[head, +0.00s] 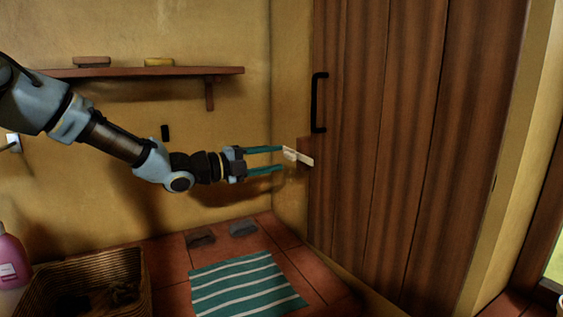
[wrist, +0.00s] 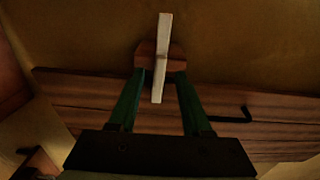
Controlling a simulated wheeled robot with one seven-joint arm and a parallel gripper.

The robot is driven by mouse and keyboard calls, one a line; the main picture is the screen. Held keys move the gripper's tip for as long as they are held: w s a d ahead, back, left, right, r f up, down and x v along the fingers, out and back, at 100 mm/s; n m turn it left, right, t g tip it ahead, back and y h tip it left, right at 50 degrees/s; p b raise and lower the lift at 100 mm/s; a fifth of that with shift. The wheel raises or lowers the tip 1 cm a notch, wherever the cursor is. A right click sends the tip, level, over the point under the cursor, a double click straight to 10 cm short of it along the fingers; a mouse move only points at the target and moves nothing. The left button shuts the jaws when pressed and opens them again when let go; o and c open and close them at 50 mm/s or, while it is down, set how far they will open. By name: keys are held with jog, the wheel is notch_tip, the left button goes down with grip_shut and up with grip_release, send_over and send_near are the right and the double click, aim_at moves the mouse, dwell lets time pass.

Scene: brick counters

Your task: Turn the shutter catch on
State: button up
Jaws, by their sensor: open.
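The shutter catch (head: 304,160) is a cream bar on the wall beside the left edge of the brown plank shutter (head: 385,130). In the head view it lies tilted slightly down to the right. The wrist view shows the catch (wrist: 164,35) as a long pale bar on a brown wooden base (wrist: 146,57). My gripper (head: 281,159) is open, its teal fingers pointing at the catch. In the wrist view the fingers of my gripper (wrist: 160,75) lie on either side of the bar's lower part. I cannot tell whether they touch it.
A black handle (head: 318,102) stands on the shutter above the catch. A shelf (head: 150,71) with two blocks hangs on the left wall. Below are a striped mat (head: 247,284), a wicker basket (head: 95,270) and a pink bottle (head: 10,262). The space around my gripper is clear.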

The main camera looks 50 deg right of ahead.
jog(key=b+v, duration=0.2)
jog(key=v, duration=0.5)
jog(key=shift+a, duration=0.35)
jog(key=shift+w, duration=0.1)
